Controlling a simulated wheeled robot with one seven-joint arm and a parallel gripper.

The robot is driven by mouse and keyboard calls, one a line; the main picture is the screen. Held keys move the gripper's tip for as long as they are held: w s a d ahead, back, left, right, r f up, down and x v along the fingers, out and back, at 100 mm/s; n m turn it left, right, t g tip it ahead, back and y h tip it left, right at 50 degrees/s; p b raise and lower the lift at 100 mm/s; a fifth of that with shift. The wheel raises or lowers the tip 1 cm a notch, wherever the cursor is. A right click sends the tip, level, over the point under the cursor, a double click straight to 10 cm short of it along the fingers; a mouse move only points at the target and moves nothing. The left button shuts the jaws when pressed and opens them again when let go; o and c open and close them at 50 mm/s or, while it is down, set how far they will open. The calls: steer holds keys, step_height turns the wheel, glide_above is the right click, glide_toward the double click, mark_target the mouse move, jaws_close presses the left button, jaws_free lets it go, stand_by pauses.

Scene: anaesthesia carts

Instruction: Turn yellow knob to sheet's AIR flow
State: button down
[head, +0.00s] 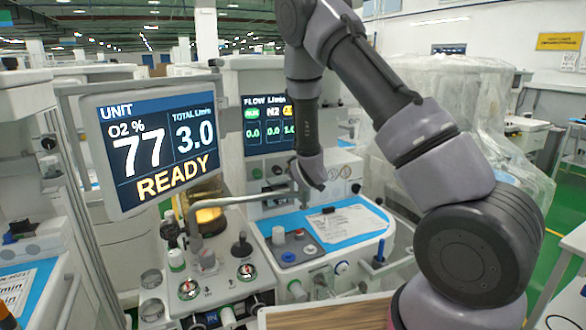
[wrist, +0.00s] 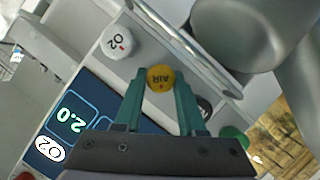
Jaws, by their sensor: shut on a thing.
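The yellow knob (wrist: 159,78), marked AIR, sits between the two green fingers of my gripper (wrist: 160,88) in the wrist view. The fingers are closed on its sides. In the head view my gripper (head: 310,172) is at the front of the middle cart, below its flow display (head: 267,124), and the knob is hidden there. That display reads 0.0 and 0.0; a third value under a yellow label starts with 1 and is cut off by my arm. A white sheet (head: 345,222) on a clipboard lies on the blue cart top; its writing is too small to read.
In the wrist view a white O2 knob (wrist: 117,42) is beside the yellow one; a dark knob (wrist: 204,106) and a green knob (wrist: 233,138) are on the other side. A large monitor (head: 152,148) reading READY stands at left. A plastic-wrapped cart (head: 480,110) is behind my arm.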

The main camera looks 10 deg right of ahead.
stand_by(0.4)
steer(key=c, duration=0.8)
jaws_free()
steer(key=shift+o, duration=0.2)
steer(key=v, duration=1)
steer(key=shift+s, duration=0.4)
steer(key=shift+r, duration=0.15)
